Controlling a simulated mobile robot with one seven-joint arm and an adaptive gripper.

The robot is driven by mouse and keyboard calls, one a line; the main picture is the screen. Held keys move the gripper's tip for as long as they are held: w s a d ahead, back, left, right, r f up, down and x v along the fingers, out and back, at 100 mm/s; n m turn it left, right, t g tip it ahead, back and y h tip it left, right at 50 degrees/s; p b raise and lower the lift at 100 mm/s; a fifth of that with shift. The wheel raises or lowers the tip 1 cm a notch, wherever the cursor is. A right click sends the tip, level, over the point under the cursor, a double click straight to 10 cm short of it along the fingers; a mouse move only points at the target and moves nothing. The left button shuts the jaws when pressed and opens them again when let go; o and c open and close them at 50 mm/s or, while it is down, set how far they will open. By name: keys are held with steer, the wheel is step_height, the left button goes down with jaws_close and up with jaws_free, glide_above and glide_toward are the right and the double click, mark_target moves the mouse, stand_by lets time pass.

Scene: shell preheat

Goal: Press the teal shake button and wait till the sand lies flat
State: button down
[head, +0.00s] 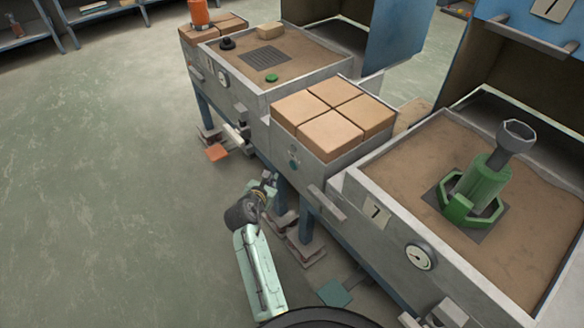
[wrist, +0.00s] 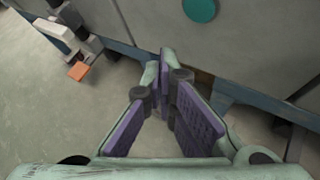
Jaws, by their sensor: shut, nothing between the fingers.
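The round teal button (head: 293,163) is on the grey front panel below the tan blocks. It also shows at the top edge of the wrist view (wrist: 200,9), partly cut off. My gripper (head: 270,180) is in front of and a little below the button in the head view, with a gap between them. In the wrist view my gripper (wrist: 166,85) has its purple-padded fingers together at the tips, empty. Sand (head: 410,173) fills the right bin around a green fixture (head: 478,190); its surface looks slightly uneven. More sand (head: 300,45) lies in the left bin.
Several tan blocks (head: 333,117) sit between the bins. A teal pedal (head: 333,293) and an orange pedal (head: 216,153) are low by the bench. A gauge (head: 420,256) and the panel's grey ledges stick out near my arm. The floor at left is clear.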

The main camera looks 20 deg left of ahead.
mark_target(293, 166)
steer(key=shift+w+d+p, duration=0.25)
steer(key=shift+w+d, duration=0.45)
steer(key=shift+w, duration=0.2)
steer(key=shift+w+d+p, duration=0.25)
steer(key=shift+w+d, duration=0.45)
steer(key=shift+w, duration=0.15)
steer(key=shift+w+d+p, duration=0.2)
steer(key=shift+w+p, duration=0.15)
steer(key=shift+p, duration=0.15)
steer(key=shift+w+d+p, duration=0.3)
steer(key=shift+w, duration=0.05)
stand_by(0.9)
steer(key=shift+s+a+p, duration=0.4)
steer(key=shift+s+a, duration=0.1)
steer(key=shift+s, duration=0.2)
